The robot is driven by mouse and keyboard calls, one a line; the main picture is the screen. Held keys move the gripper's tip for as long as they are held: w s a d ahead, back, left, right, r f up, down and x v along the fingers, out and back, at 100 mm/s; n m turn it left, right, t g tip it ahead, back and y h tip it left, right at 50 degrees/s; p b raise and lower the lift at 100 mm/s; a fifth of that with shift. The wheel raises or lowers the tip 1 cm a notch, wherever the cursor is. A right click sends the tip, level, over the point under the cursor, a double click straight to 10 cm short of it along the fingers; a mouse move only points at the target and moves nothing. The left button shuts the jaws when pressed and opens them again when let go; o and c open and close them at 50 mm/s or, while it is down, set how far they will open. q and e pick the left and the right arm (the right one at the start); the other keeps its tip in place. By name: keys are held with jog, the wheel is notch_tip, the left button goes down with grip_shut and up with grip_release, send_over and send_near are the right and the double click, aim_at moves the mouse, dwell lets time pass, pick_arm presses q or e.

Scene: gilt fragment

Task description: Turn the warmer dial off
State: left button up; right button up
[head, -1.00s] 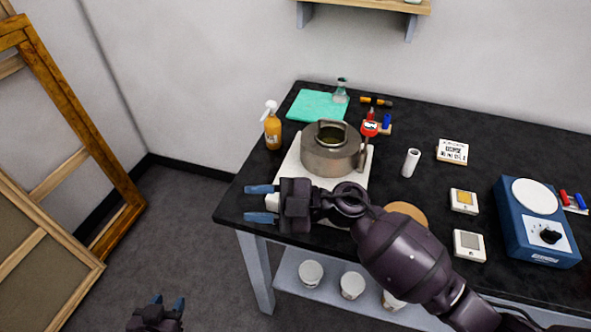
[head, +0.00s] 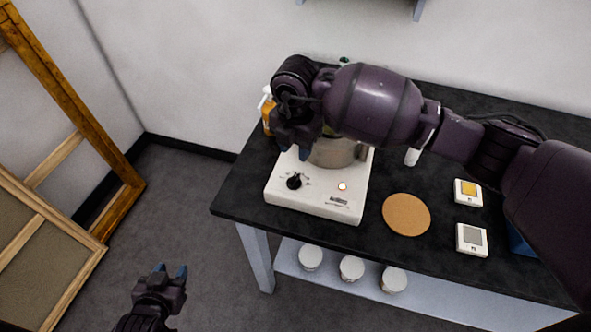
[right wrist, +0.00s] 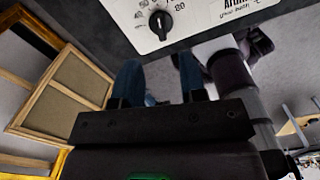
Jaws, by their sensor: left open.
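The white warmer (head: 315,204) stands at the table's front left corner, with a metal pot (head: 338,152) on it, partly hidden by my right arm. Its black dial (head: 294,181) is on the left of the front panel, beside a lit lamp (head: 342,186). The dial also shows in the right wrist view (right wrist: 160,22), beyond the fingertips. My right gripper (head: 294,150) points down just behind and above the dial, its blue fingers apart with nothing between them. My left gripper (head: 171,270) is open and empty, low over the floor, left of the table.
A round cork mat (head: 406,214) lies right of the warmer. Two small white boxes (head: 468,193) (head: 471,239) lie further right. An orange bottle (head: 268,115) stands behind the warmer. White jars (head: 351,268) sit on the lower shelf. Wooden frames (head: 75,150) lean at left.

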aim_at(295, 176)
notch_tip(295, 176, down, 9)
jog(key=shift+f+p, duration=0.2)
jog(key=shift+p, duration=0.2)
grip_shut()
